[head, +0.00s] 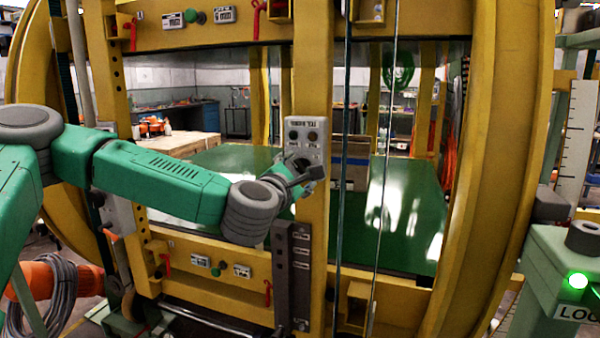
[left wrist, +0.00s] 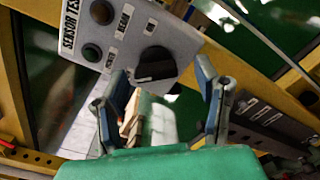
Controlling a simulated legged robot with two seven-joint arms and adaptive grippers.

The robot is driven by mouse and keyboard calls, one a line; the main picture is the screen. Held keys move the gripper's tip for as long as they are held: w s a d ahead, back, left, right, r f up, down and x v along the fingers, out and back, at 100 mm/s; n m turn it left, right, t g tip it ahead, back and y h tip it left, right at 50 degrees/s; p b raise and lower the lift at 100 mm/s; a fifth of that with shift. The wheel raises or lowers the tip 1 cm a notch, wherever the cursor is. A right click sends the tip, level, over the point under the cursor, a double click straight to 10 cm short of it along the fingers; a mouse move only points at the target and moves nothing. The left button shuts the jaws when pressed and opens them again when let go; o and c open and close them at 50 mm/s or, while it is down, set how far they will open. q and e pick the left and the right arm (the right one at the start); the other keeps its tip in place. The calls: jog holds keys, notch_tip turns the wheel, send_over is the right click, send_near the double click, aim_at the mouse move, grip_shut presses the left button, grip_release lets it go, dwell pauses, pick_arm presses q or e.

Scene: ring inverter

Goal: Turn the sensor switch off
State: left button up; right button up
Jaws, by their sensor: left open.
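The grey sensor test panel (head: 305,128) is fixed to a yellow upright post. In the left wrist view the panel (left wrist: 120,20) carries a black rotary switch (left wrist: 156,66) with a pale pointer line, plus a dark red button (left wrist: 102,12) and a dark green one (left wrist: 92,52). My left gripper (head: 304,182) is at the lower part of the panel and partly hides the switch in the head view. In the left wrist view my left gripper (left wrist: 160,82) is open, its blue-padded fingers on either side of the switch with gaps visible. My right gripper is not in view.
A dark labelled block (head: 292,270) is on the post below the gripper. Thin vertical rods (head: 383,170) stand right of the post. Yellow beams (head: 200,260) with red levers cross below and above. A green box with a lit green lamp (head: 578,281) is at the right.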

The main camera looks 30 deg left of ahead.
pick_arm(q)
jog(key=v, duration=0.6)
jog(key=shift+f, duration=0.1)
jog(key=s+d+f+m+g+h, duration=0.2)
jog(key=d+f+m, duration=0.25)
jog(key=f, duration=0.45)
jog(key=s+d+f+m+g+h, duration=0.25)
jog(key=d+f+m, duration=0.2)
jog(key=f, duration=0.35)
jog(key=s+d+f+m+g+h, duration=0.2)
jog(key=d+f+m, duration=0.25)
jog(key=f, duration=0.45)
jog(key=s+f+m+g, duration=0.6)
jog(key=s+f+m, duration=0.3)
jog(key=s+f, duration=0.4)
jog(key=s+a+f+m+g+y, duration=0.1)
jog(key=s+a+f+m+g, duration=0.1)
jog(key=s, duration=0.4)
jog(key=s+a+f+m+g+y, duration=0.1)
jog(key=s+a+f+m+g, duration=0.1)
jog(key=s+a+f+m, duration=0.2)
jog(key=s+m, duration=0.1)
jog(key=s, duration=0.2)
jog(key=shift+f, duration=0.35)
